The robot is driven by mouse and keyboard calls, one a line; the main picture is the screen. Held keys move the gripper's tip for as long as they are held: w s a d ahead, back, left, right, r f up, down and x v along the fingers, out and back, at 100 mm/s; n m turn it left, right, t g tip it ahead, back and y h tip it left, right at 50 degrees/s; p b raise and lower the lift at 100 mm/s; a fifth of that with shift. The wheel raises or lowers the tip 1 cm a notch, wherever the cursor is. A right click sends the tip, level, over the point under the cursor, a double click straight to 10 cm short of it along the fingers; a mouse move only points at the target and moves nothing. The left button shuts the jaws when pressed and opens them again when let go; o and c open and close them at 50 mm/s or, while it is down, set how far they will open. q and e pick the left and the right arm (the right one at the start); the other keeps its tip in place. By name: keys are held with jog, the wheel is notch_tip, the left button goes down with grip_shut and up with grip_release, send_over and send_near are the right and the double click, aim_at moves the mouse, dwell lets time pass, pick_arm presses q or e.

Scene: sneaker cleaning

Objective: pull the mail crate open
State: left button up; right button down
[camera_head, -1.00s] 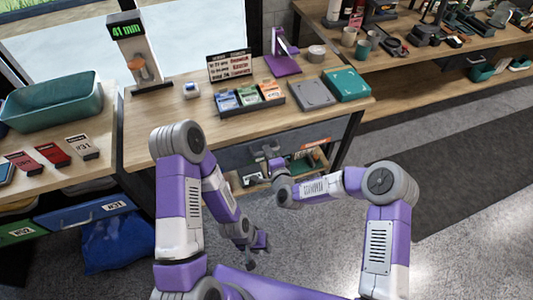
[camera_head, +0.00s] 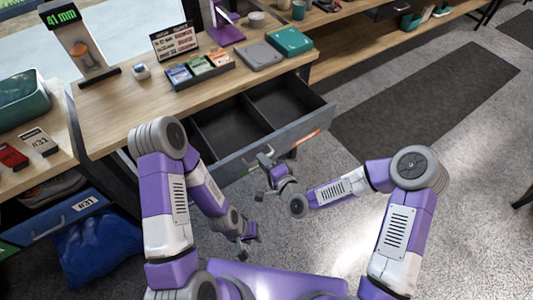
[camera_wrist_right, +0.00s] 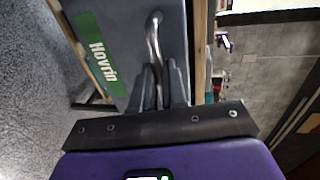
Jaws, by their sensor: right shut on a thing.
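The mail crate (camera_head: 224,168) is a grey drawer-like box under the wooden table. It stands pulled out, and its divided inside looks empty from above. It also shows in the right wrist view (camera_wrist_right: 118,12), with a green "Hovrin" label and a curved metal handle (camera_wrist_right: 153,38). My right gripper (camera_head: 266,160) is at the crate's front and shut on this handle; its fingers (camera_wrist_right: 158,88) close around the bar in the wrist view. My left gripper (camera_head: 246,246) hangs low in front of the crate, apart from it. Its jaws are too small to read.
The table (camera_head: 125,108) above carries a sign (camera_head: 174,42), a rack of coloured packs (camera_head: 201,68), a grey box (camera_head: 260,55) and a teal box (camera_head: 289,42). A blue bag (camera_head: 97,248) lies at lower left. Floor to the right is clear, with a dark mat (camera_head: 425,100).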

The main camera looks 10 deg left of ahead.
jog(key=shift+s+d, duration=0.2)
jog(key=c, duration=1.2)
grip_release()
jog(key=p+v, duration=0.1)
jog(key=v, duration=0.6)
jog(key=shift+s+d, duration=0.2)
jog(key=shift+s, duration=0.05)
